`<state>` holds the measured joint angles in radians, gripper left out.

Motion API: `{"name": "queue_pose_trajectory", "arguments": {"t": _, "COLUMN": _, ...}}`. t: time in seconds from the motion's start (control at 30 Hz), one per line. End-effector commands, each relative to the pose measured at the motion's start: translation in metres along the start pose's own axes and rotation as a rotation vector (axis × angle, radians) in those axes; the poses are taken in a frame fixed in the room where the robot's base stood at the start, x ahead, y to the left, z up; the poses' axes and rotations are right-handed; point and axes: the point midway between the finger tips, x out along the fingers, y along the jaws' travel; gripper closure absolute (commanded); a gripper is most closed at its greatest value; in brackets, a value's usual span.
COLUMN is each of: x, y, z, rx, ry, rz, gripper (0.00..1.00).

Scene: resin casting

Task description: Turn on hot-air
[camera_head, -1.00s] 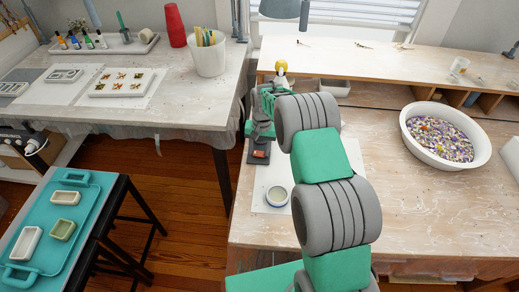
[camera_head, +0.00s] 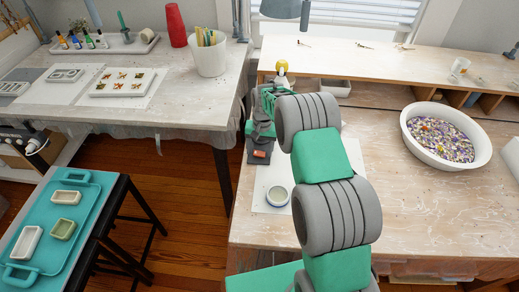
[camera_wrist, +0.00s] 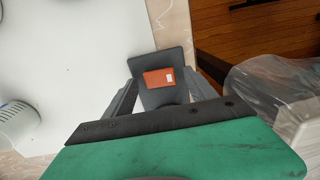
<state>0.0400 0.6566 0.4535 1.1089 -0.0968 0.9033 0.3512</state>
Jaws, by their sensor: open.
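An orange-red rectangular switch (camera_head: 259,154) with a small white mark sits on a dark grey plate near the left edge of the right-hand workbench. In the wrist view, the switch (camera_wrist: 158,78) lies on the dark plate (camera_wrist: 172,60), between my gripper's fingers in the picture. My gripper (camera_wrist: 163,92) is open and empty, pointing down over the plate. I cannot tell whether the fingers touch the switch. In the head view, my gripper (camera_head: 262,135) is small and partly hidden by my arm. No hot-air outlet can be made out clearly.
A white bowl (camera_head: 444,135) of colourful bits is at right.

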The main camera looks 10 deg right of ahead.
Motion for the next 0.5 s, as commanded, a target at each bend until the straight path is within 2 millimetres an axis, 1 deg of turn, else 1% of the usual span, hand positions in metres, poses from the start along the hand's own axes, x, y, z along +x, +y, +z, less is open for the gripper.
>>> {"name": "queue_pose_trajectory", "arguments": {"t": 0.07, "x": -0.001, "y": 0.000, "z": 0.000, "rx": 0.000, "ry": 0.001, "rz": 0.000, "gripper": 0.35}}
{"name": "queue_pose_trajectory", "arguments": {"t": 0.17, "x": -0.011, "y": 0.000, "z": -0.001, "rx": 0.000, "ry": 0.003, "rz": -0.001, "gripper": 0.35}}
{"name": "queue_pose_trajectory", "arguments": {"t": 0.4, "x": -0.059, "y": -0.001, "z": -0.001, "rx": -0.001, "ry": 0.004, "rz": -0.001, "gripper": 0.35}}
{"name": "queue_pose_trajectory", "arguments": {"t": 0.5, "x": -0.071, "y": -0.001, "z": 0.000, "rx": -0.002, "ry": 0.001, "rz": 0.000, "gripper": 0.35}}
